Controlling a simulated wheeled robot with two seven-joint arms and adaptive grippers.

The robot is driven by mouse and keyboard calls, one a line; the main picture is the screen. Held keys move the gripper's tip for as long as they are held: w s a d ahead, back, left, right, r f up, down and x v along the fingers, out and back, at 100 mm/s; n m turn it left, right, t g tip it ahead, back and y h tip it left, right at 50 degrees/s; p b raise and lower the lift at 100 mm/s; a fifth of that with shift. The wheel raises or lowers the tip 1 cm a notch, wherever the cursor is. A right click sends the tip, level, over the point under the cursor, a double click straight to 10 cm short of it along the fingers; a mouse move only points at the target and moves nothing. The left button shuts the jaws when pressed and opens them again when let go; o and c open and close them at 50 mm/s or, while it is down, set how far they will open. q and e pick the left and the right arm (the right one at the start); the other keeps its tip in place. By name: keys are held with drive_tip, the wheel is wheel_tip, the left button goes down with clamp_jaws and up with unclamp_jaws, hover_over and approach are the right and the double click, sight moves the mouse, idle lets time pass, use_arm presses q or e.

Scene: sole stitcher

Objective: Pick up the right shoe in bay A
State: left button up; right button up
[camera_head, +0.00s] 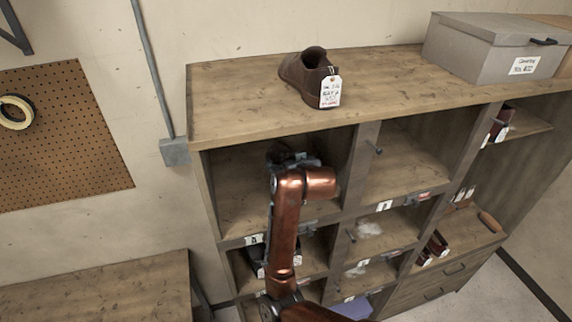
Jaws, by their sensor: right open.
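My right arm, copper-coloured, reaches up into the upper left bay of the wooden shelf unit (230,128). My right gripper (282,154) is a dark shape inside that bay, mostly hidden behind my own wrist; it is open. A small label (254,239) sits on the ledge under this bay, but I cannot read it clearly. I cannot make out a shoe in this bay; my arm and the shadow cover part of it. A brown shoe (297,76) with a white tag (330,91) stands on top of the unit. My left gripper is not in view.
A grey lidded box (470,45) stands on top at the right. Dividers and ledges closely frame my arm. The upper middle bay (400,160) looks empty. Lower bays hold small items. A pegboard (60,135) and a wooden bench (100,290) are at the left.

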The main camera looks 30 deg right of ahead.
drive_tip(key=shift+w+f, duration=0.1)
drive_tip(key=c, duration=1.6)
drive_tip(key=shift+c, duration=0.4)
